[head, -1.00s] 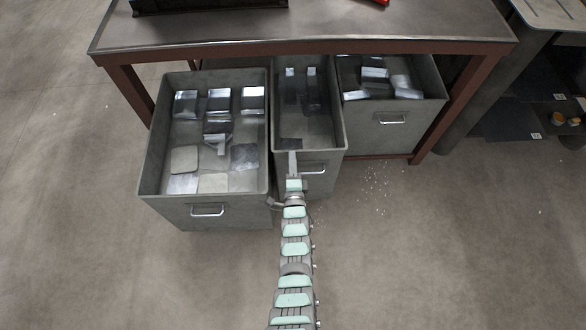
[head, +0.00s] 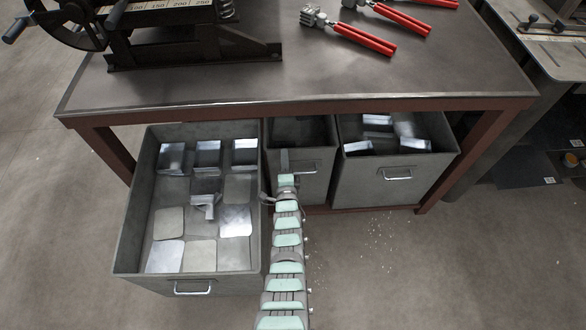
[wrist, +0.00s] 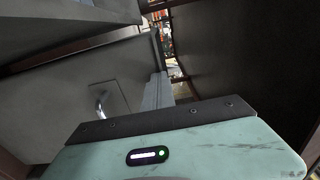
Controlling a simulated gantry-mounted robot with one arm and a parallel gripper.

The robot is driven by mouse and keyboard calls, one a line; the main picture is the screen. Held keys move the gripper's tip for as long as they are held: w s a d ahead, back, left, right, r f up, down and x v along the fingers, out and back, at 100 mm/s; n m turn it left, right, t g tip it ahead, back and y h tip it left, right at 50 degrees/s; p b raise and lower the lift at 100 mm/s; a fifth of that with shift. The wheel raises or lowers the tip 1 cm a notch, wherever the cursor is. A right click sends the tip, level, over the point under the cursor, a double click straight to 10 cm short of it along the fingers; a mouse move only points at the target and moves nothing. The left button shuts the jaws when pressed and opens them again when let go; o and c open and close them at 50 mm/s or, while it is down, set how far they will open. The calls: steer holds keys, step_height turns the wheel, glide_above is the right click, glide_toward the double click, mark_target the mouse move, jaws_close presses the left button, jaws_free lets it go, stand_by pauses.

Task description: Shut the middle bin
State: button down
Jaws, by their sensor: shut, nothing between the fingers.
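The middle bin (head: 313,186) is a grey metal drawer under the workbench. Only a short part of it sticks out, its front about level with the right bin's front. Its front panel and handle (wrist: 101,103) show in the wrist view. My gripper (head: 284,157) is shut and empty, its fingertips at the left part of that front panel. In the wrist view the closed fingers (wrist: 158,90) point at the panel near its edge, left of the handle in the head view. I cannot tell for sure whether they touch it. My arm covers part of the bin's lower left.
The left bin (head: 190,286) stands far out, holding several metal pieces, close beside my arm. The right bin (head: 395,187) is partly out with metal pieces. The workbench top (head: 300,82) overhangs the bins, with red-handled tools (head: 365,42) on it. Floor in front is clear.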

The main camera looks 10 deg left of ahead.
steer(key=shift+f+b+x, duration=0.25)
steer(key=shift+b+x, duration=0.15)
steer(key=shift+x, duration=0.65)
steer(key=shift+r, duration=0.1)
